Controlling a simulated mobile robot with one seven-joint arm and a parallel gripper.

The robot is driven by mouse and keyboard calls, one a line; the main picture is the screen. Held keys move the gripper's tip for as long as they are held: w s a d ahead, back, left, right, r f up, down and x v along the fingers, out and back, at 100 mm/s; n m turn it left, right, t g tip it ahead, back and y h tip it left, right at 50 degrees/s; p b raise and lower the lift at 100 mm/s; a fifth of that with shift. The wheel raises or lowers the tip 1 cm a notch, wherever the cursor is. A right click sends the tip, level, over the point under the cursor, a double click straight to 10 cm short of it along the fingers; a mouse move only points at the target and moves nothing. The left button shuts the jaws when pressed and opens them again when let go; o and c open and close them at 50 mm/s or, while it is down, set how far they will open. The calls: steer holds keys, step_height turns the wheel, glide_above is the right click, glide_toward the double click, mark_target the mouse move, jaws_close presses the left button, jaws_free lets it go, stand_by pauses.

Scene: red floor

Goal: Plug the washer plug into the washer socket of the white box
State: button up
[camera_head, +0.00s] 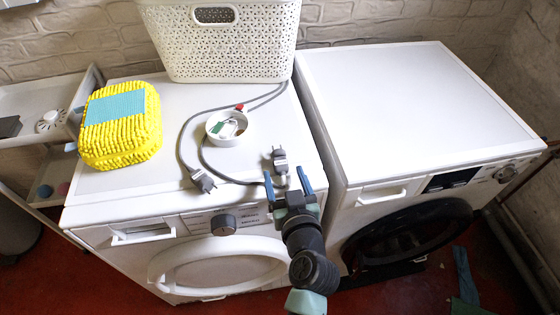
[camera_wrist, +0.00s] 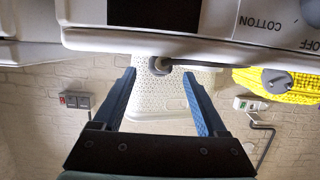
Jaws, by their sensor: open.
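Two dark grey plugs on grey cables are on top of the left white machine: one plug (camera_head: 279,158) near its front right, the other (camera_head: 203,181) further left. I cannot tell which is the washer plug. My gripper (camera_head: 286,176) is open at the machine's front edge, its blue fingers on either side of the right plug's lower end. In the wrist view, a grey round end (camera_wrist: 160,65) shows between the fingertips, apparently untouched. That view also shows a white wall box (camera_wrist: 250,104) with a cable and a dark switch box (camera_wrist: 75,100). The washer socket is not clearly identifiable.
A white basket (camera_head: 225,55) stands at the back of the left machine (camera_head: 120,195). A yellow knobbly block (camera_head: 120,137) and a white round dish (camera_head: 230,140) with small items sit on it. The right machine's top (camera_head: 415,105) is clear.

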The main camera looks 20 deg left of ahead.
mark_target(283, 171)
steer(key=b+x, duration=0.1)
steer(key=x, duration=0.2)
steer(key=shift+f+b, duration=0.1)
steer(key=shift+b, duration=0.25)
steer(key=shift+w+a, duration=0.3)
steer(key=shift+w, duration=0.05)
steer(key=shift+b, duration=0.5)
stand_by(0.4)
jaws_close()
stand_by(0.5)
steer(key=shift+d, duration=0.1)
